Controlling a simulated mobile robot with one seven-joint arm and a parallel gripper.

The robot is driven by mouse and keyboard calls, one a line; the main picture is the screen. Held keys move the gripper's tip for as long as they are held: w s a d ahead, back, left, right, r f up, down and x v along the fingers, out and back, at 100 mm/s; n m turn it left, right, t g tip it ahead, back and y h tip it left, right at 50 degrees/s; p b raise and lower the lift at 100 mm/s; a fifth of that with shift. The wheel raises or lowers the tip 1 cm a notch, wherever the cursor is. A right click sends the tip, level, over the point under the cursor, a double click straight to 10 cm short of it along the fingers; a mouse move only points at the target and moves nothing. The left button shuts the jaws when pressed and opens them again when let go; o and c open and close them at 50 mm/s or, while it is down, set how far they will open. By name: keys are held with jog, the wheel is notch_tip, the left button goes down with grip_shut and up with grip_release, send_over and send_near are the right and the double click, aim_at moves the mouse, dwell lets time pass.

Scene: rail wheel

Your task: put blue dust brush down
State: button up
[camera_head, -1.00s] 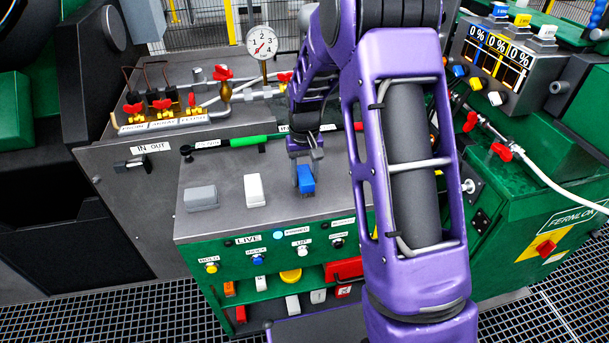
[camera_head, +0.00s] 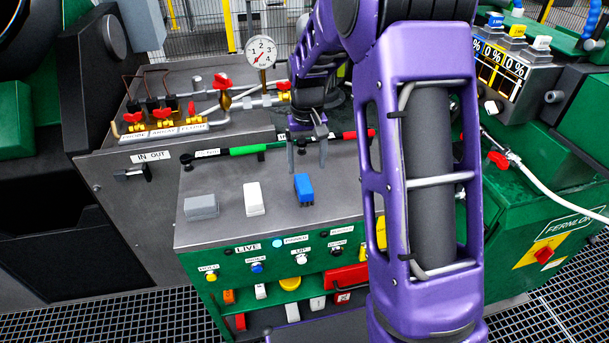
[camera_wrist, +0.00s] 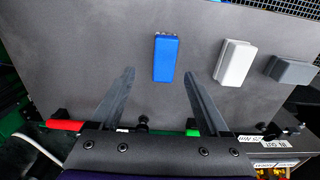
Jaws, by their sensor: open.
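The blue dust brush (camera_head: 303,188) stands on the grey top (camera_head: 340,195) of the green console, to the right of a white brush. My gripper (camera_head: 306,164) is above the console top, behind the blue brush in the head view.
A white brush (camera_head: 254,199) and a grey brush (camera_head: 201,207) stand in a row left of the blue one. A bar with green and red grips (camera_head: 247,149) runs along the back edge. Valves with red handles (camera_head: 161,104) and a gauge (camera_head: 261,52) stand behind.

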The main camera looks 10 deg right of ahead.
aim_at(307, 182)
notch_tip(307, 182, up, 9)
jog(key=p, duration=0.1)
dwell(0.4)
